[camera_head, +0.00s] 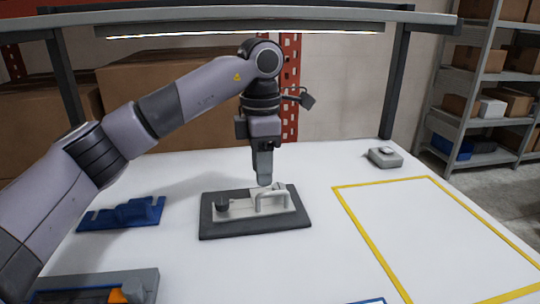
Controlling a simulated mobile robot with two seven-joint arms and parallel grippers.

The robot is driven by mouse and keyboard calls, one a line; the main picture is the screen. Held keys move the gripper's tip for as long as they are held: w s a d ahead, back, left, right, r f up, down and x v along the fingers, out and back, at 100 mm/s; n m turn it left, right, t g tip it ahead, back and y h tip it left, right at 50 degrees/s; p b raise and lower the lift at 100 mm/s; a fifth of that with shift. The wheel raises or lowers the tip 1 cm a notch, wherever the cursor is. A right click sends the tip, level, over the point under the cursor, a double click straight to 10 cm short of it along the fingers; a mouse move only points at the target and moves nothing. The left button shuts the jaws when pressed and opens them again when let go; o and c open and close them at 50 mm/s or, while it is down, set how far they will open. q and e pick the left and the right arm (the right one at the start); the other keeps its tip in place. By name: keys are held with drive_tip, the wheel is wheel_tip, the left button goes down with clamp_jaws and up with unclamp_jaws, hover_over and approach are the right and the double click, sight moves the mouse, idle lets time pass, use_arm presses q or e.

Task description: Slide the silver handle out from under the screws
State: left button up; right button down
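A light silver-grey dispenser (246,211) lies on a dark grey plate (219,230) at the middle of the white table. A dark round knob (222,202) is at its left end. The silver handle (271,194) looks like a raised bar at its right part. No screws can be made out. My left gripper (264,182) points straight down with its fingertips just above or at the handle; contact cannot be told. Its fingers overlap in this view, so their gap is hidden. My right gripper is out of view.
A blue fixture (125,214) lies left of the plate. A grey tray with an orange part (118,296) is at the front left. A small grey box (385,158) sits at the back right. A yellow-taped area (351,218) at the right is empty.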

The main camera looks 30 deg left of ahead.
sight(262, 193)
use_arm(q)
drive_tip(key=shift+a+f, duration=0.1)
drive_tip(key=shift+a, duration=0.05)
wheel_tip(262, 193, down, 6)
drive_tip(key=shift+s+r, duration=0.15)
drive_tip(key=shift+r, duration=0.05)
drive_tip(key=shift+f, duration=0.55)
clamp_jaws()
drive_tip(key=shift+r, duration=0.15)
